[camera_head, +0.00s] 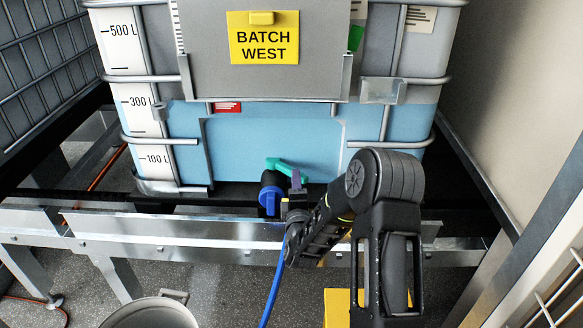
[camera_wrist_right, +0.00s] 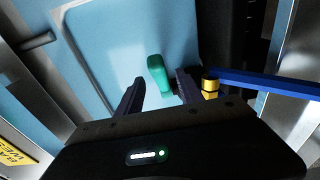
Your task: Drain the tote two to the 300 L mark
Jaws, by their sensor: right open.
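The tote (camera_head: 270,140) stands in a metal cage, with blue liquid showing through its wall. The liquid's top edge is about level with the 300 L mark (camera_head: 140,102) on the white scale. The teal valve handle (camera_head: 290,168) sits low on the front, slanting to the right above the black valve with its blue collar (camera_head: 270,197). My right gripper (camera_head: 297,185) is at the handle's right end. In the right wrist view, the open fingers (camera_wrist_right: 158,92) stand either side of the handle (camera_wrist_right: 158,75), with a gap visible. My left gripper is out of view.
A yellow BATCH WEST sign (camera_head: 263,48) hangs on the grey front plate. A blue hose (camera_head: 273,285) runs down beside my right arm. A metal rail (camera_head: 150,228) crosses below the valve. A round grey vessel (camera_head: 150,314) stands at the lower left.

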